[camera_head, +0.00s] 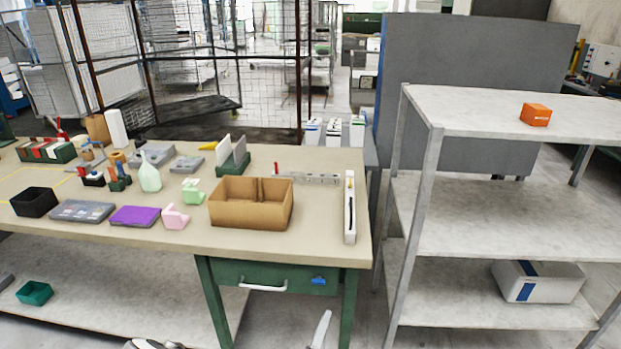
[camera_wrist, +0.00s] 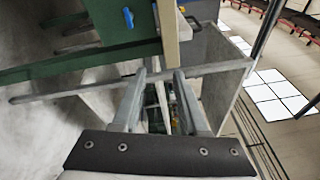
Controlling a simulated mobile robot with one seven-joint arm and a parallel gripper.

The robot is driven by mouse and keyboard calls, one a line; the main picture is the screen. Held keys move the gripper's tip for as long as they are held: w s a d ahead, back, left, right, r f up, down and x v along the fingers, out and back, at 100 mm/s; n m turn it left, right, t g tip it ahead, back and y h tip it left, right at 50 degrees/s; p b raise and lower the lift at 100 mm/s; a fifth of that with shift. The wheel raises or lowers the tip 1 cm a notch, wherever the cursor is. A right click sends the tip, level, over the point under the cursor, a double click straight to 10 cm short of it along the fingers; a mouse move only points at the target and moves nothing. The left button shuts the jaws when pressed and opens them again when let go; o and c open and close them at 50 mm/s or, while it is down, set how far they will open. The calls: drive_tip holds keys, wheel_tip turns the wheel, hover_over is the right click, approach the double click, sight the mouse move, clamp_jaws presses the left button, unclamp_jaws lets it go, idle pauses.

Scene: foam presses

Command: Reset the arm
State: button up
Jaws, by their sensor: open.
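My gripper (camera_wrist: 160,82) shows in the wrist view with its two grey fingers apart and nothing between them. Close beyond it are the green front of the workbench drawer (camera_wrist: 105,28) and the bench top's pale edge (camera_wrist: 170,35). The wrist view is strongly tilted. In the head view, only pale parts, perhaps of my arm, show at the bottom edge; the gripper cannot be made out there. The beige workbench (camera_head: 330,215) has a shut green drawer (camera_head: 270,278) below its top.
A cardboard box (camera_head: 250,217), purple case (camera_head: 135,216), black bin (camera_head: 34,202) and several small items stand on the bench. A grey shelf unit (camera_head: 470,215) at right bears an orange box (camera_head: 535,115) and a white-blue bin (camera_head: 538,287). Mesh cages (camera_head: 220,80) stand behind.

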drive_tip(key=s+d+r+m+g+h, duration=0.2)
drive_tip(key=s+d+r+m+g, duration=0.45)
drive_tip(key=m, duration=0.75)
drive_tip(key=s+d+r+m+g+h, duration=0.3)
drive_tip(key=d+r+m+g, duration=0.55)
drive_tip(key=r+m, duration=0.4)
drive_tip(key=s+a+r+m+t+y, duration=0.3)
drive_tip(key=s+r+m+y, duration=0.8)
drive_tip(key=m, duration=0.9)
wheel_tip(320, 180, up, 4)
drive_tip(key=shift+s+a+f, duration=0.15)
drive_tip(key=shift+s+a, duration=0.05)
drive_tip(key=shift+a, duration=0.2)
drive_tip(key=shift+m, duration=0.25)
